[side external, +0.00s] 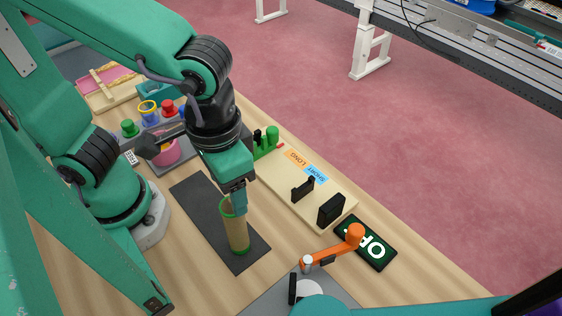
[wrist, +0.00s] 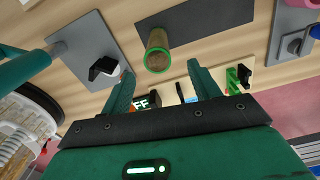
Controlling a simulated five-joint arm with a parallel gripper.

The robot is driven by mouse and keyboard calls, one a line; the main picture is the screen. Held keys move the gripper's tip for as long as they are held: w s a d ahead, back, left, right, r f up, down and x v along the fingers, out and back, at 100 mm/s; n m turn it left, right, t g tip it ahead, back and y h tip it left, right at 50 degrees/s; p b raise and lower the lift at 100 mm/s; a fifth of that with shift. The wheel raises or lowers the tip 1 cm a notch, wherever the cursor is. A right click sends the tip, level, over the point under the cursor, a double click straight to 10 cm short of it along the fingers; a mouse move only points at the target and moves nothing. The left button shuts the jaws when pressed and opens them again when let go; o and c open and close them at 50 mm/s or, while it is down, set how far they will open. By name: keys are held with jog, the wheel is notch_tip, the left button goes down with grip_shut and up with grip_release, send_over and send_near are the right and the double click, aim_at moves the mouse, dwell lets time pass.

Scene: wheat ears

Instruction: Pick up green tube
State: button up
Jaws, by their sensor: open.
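The green tube (side external: 237,228) is a clear cylinder with green rims and tan contents. It stands on a dark grey mat (side external: 193,196). In the wrist view the tube (wrist: 157,52) shows with its green-rimmed mouth facing the camera, beyond the fingers and between their lines. My gripper (wrist: 162,85) is open, with a green finger on each side and nothing between them. In the side view my gripper (side external: 238,205) is at the tube's top, and its fingers partly hide the rim. I cannot tell whether they touch it.
A pale board (side external: 271,180) with LONG and SHORT labels and black holders lies right of the mat. Coloured pots, including a pink one (side external: 168,151), stand behind left. The mat around the tube is clear.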

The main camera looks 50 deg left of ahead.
jog(key=shift+f, duration=1.35)
jog(key=shift+d+f, duration=0.15)
jog(key=shift+f, duration=2.45)
jog(key=c, duration=1.3)
jog(key=shift+r, duration=0.15)
notch_tip(320, 180, up, 10)
